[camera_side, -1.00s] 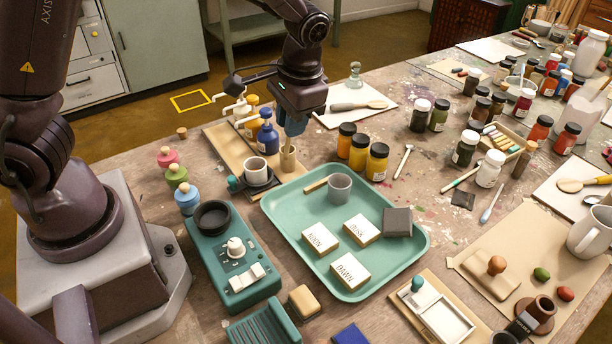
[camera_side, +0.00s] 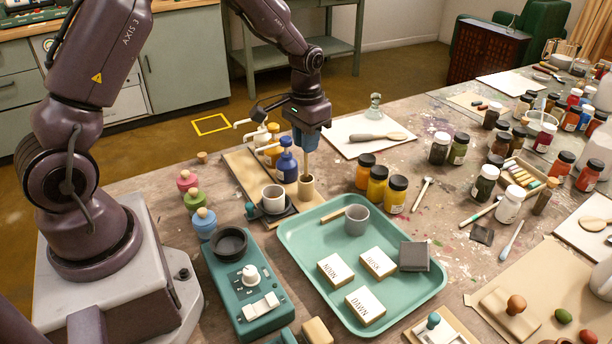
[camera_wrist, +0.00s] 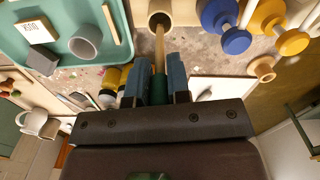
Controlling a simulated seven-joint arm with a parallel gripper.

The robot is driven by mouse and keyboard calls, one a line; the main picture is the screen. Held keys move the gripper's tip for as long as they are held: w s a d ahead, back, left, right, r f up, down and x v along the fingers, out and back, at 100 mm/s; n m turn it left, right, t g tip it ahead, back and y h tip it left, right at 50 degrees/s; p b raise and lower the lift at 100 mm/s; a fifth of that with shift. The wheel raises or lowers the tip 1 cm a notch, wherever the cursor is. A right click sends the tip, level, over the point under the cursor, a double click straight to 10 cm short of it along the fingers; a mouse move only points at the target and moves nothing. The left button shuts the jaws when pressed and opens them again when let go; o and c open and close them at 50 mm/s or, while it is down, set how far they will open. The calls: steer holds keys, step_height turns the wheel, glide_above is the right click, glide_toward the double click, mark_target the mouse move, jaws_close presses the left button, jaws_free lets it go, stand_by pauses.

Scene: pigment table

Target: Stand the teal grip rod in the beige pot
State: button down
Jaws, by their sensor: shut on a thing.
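The beige pot (camera_side: 306,188) stands upright on a wooden board, next to a blue pump bottle. My gripper (camera_side: 306,145) is directly above the pot, pointing down. Its blue fingers are shut on the teal grip rod (camera_side: 307,165), whose tan shaft runs down to the pot. In the wrist view, the rod's teal grip (camera_wrist: 161,98) is between the fingers (camera_wrist: 160,85). The shaft's far end overlaps the mouth of the pot (camera_wrist: 152,9). How deep the tip is inside cannot be told. The grip is mostly hidden in the side view.
Close by are the blue pump bottle (camera_side: 287,165), a white cup (camera_side: 272,194) and a teal tray (camera_side: 420,292) holding a grey cup (camera_side: 356,220) and labelled blocks. Yellow and orange jars (camera_side: 377,184) stand to the right. A teal control box (camera_side: 245,303) is in front.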

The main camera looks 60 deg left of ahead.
mark_target(306, 176)
steer(key=shift+f, duration=2.75)
steer(key=c, duration=1.1)
jaws_free()
steer(key=shift+f, duration=0.1)
step_height(306, 176, up, 12)
steer(key=shift+r, duration=0.1)
steer(key=s+d+r+t, duration=0.2)
steer(key=s+d+r, duration=0.45)
steer(key=r, duration=0.45)
steer(key=shift+s+d+r+m+t, duration=0.3)
steer(key=shift+s+d+r+t, duration=0.4)
steer(key=shift+s, duration=1.7)
steer(key=shift+s+d+r+m+t, duration=0.4)
steer(key=shift+s+d, duration=0.4)
steer(key=shift+s, duration=1.6)
steer(key=shift+s+d+r+m+t, duration=0.2)
steer(key=shift+s+d+r+t, duration=0.45)
steer(key=shift+s, duration=1.75)
